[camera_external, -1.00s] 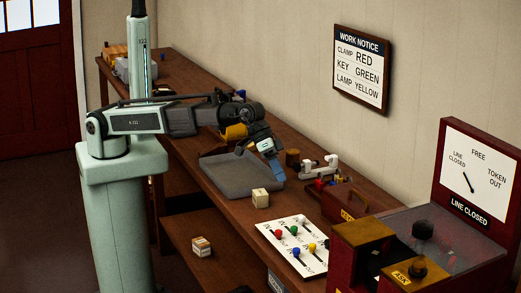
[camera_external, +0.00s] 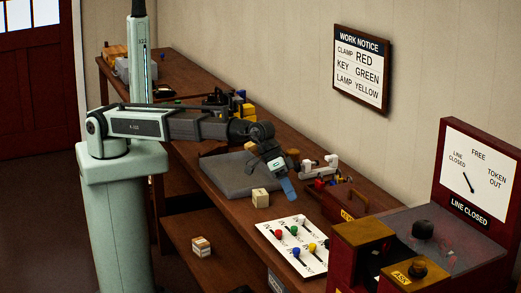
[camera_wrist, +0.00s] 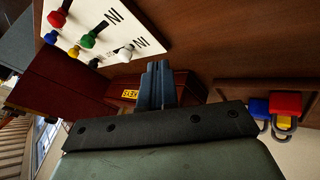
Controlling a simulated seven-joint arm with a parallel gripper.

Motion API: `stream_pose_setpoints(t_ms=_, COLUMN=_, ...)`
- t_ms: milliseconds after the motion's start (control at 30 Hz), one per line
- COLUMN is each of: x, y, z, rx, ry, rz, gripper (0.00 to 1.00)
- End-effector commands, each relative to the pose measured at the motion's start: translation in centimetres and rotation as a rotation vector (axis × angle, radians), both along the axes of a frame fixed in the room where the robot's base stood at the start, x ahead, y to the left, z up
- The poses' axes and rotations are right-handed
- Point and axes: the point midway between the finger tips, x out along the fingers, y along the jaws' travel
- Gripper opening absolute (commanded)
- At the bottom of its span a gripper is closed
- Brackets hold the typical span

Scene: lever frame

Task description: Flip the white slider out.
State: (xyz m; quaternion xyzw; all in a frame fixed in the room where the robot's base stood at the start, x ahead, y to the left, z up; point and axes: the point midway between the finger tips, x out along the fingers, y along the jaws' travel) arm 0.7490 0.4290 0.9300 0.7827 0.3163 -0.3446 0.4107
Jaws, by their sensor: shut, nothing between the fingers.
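The white slider (camera_external: 301,219) has a white knob and sits at the far end of a white lever panel (camera_external: 275,240) on the bench. In the wrist view the white slider (camera_wrist: 125,52) is left of and above the fingers, with a dark slot by it. My gripper (camera_external: 289,193) is shut and empty, with blue fingers pointing down. It hangs above the bench just short of the panel and apart from the white slider. The shut fingers also show in the wrist view (camera_wrist: 158,80).
Red, green, blue and yellow knobs crowd the panel around the white one. A red box (camera_external: 347,203) with a handle stands beside it, and red and yellow padlocks (camera_wrist: 285,110) lie near. A cream block (camera_external: 260,198) and grey tray (camera_external: 232,180) are left of the panel.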

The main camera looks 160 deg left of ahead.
Motion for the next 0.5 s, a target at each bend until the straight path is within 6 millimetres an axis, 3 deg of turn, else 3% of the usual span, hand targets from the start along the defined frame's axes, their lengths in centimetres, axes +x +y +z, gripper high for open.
stream_pose_setpoints(t_ms=200, x=2.4, y=0.8, z=-2.9, rx=0.001, ry=0.000, rz=-0.001, gripper=0.00)
stream_pose_setpoints(t_ms=500, x=5.3, y=-0.4, z=-2.6, rx=0.000, ry=-0.001, rz=0.000, gripper=0.00)
